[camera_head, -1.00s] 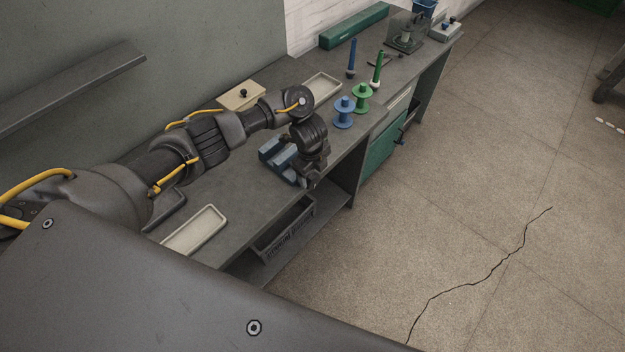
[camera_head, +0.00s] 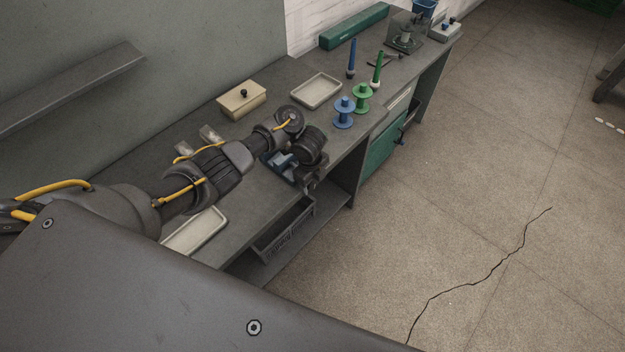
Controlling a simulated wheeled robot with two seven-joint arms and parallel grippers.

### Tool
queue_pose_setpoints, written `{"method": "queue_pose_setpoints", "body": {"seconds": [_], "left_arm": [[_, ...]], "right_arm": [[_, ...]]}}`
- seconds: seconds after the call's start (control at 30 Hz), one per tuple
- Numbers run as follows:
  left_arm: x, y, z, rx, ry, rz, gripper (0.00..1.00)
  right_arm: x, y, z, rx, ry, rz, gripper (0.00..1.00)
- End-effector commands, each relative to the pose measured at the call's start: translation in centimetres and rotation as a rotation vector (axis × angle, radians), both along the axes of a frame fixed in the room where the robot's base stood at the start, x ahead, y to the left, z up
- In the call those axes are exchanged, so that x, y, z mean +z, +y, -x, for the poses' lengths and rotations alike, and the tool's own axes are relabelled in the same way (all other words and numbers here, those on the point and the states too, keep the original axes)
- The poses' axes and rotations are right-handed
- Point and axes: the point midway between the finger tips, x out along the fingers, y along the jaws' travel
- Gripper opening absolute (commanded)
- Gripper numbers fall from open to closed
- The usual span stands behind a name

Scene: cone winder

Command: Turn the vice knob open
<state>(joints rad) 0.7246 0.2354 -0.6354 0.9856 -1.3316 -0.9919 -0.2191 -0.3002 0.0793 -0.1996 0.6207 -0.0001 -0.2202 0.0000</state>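The blue vice (camera_head: 280,165) sits near the front edge of the grey workbench. My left arm reaches in from the left, and its wrist is bent down over the vice. My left gripper (camera_head: 310,184) is at the front side of the vice, by the bench's front edge. The wrist covers part of the vice, and the knob cannot be made out. The fingers are too small and dark to tell open from shut. My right gripper is not in view.
A beige box (camera_head: 242,100) with a black knob and a pale tray (camera_head: 316,91) stand behind the vice. A blue spool (camera_head: 344,113) and a green spool (camera_head: 362,98) stand to the right. Another pale tray (camera_head: 213,229) lies at the left front, partly behind my arm.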

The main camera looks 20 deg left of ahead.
Motion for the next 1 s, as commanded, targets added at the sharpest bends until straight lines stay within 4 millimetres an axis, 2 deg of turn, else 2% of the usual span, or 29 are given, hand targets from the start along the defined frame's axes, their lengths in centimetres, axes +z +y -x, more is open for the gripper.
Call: {"method": "queue_pose_setpoints", "body": {"seconds": [0.03,0.2,0.27,0.67,0.87,1.0], "left_arm": [[0.0,0.0,0.0,0.0,0.0,0.0,0.58],[0.0,0.0,0.0,0.0,0.0,0.0,0.35],[0.0,0.0,0.0,0.0,-0.001,0.0,0.3],[-0.2,0.2,0.1,-0.002,-0.103,0.039,0.3],[-0.6,0.2,0.2,-0.003,-0.24,0.094,0.3],[-0.9,0.2,0.3,-0.004,-0.337,0.131,0.3]], "right_arm": [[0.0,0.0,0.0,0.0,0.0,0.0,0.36],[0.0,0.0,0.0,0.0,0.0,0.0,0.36],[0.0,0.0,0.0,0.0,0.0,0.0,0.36],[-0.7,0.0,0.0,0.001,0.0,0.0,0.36],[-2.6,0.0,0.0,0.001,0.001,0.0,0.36],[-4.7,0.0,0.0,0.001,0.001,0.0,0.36]]}}
